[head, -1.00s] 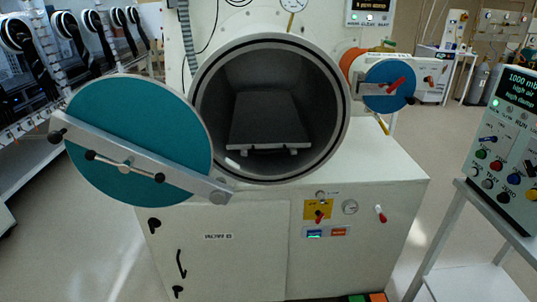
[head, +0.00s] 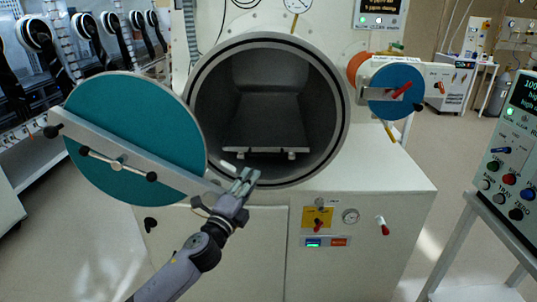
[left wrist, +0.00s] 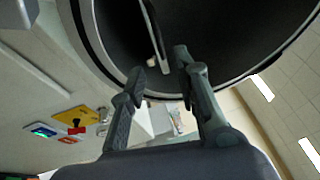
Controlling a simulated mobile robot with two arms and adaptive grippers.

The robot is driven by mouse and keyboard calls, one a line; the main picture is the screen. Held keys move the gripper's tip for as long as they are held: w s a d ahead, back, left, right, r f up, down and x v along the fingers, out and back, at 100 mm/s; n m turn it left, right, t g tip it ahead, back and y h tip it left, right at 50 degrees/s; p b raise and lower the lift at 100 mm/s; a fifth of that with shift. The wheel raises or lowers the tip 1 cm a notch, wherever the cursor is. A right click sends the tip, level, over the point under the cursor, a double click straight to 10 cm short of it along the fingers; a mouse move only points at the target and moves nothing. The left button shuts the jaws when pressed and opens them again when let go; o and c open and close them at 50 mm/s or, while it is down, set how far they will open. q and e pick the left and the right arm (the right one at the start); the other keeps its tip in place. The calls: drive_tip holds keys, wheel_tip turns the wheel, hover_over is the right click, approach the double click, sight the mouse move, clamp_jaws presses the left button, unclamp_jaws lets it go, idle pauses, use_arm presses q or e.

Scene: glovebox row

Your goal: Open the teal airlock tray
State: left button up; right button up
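The teal airlock door (head: 150,125) is swung open to the left, with a grey bar across it. Behind it the round airlock chamber (head: 196,110) is open. The dark tray (head: 268,118) lies inside, with a pale front edge near the chamber mouth. My left gripper (head: 247,178) is at the lower left rim of the opening, in front of and below the tray edge, with its fingers apart and empty. In the left wrist view, the open fingers point at the chamber, and the tray's pale edge (left wrist: 154,36) shows just beyond them. My right gripper is not in view.
A small blue round door (head: 396,90) with a red handle is on the right. A gauge and switches are on the white cabinet front (head: 365,240). A control console (head: 515,160) stands at the far right. Black gloves hang at the left.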

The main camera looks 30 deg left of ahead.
sight(268, 155)
use_arm(q)
drive_tip(key=p+x, duration=0.1)
drive_tip(key=x, duration=1.1)
drive_tip(key=shift+w, duration=0.35)
drive_tip(key=shift+c, duration=0.3)
clamp_jaws()
